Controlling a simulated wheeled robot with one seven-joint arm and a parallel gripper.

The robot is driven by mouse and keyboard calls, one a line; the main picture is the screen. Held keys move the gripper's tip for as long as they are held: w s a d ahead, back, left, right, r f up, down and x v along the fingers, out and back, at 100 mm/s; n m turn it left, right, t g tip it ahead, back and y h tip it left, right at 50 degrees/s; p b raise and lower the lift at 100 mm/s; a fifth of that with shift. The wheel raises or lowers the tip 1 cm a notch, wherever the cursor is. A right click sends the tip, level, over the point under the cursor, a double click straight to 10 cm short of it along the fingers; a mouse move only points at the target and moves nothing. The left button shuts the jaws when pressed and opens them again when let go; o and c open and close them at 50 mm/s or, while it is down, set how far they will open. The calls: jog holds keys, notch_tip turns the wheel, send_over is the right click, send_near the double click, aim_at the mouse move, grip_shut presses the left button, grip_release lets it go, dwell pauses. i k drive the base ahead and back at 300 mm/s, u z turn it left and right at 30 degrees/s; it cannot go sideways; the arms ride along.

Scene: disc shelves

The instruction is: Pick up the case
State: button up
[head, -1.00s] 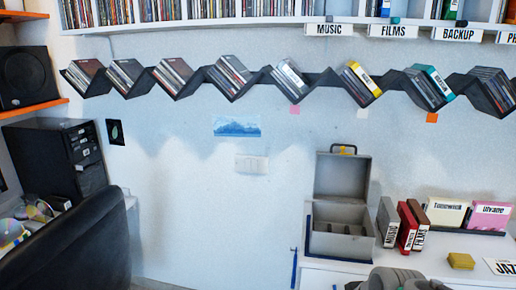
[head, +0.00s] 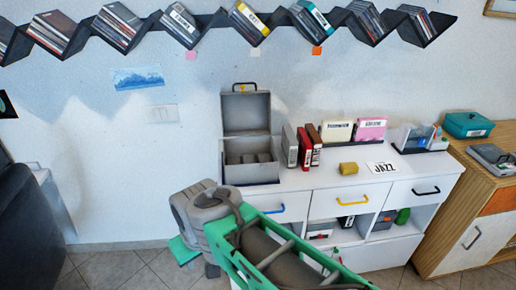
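Other cases on the cabinet are a grey one (head: 290,146), a dark red one (head: 304,148) and a brown one (head: 314,144), all upright just right of the open case. I cannot tell which case the task means. My grey and green arm crosses the lower middle, in front of the cabinet. My gripper's fingers do not show.
The white cabinet (head: 330,184) also bears a cream box (head: 337,132), a pink box (head: 370,129), a yellow block (head: 348,168) and a JAZZ card (head: 381,167). A wooden cabinet (head: 476,202) stands at right, a dark chair (head: 28,222) at left. A zigzag disc shelf (head: 148,30) spans the wall.

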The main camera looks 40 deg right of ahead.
aim_at(304, 154)
jog(key=u, duration=3.05)
jog(key=k, duration=1.3)
jog(key=z, duration=2)
jog(key=i, duration=0.5)
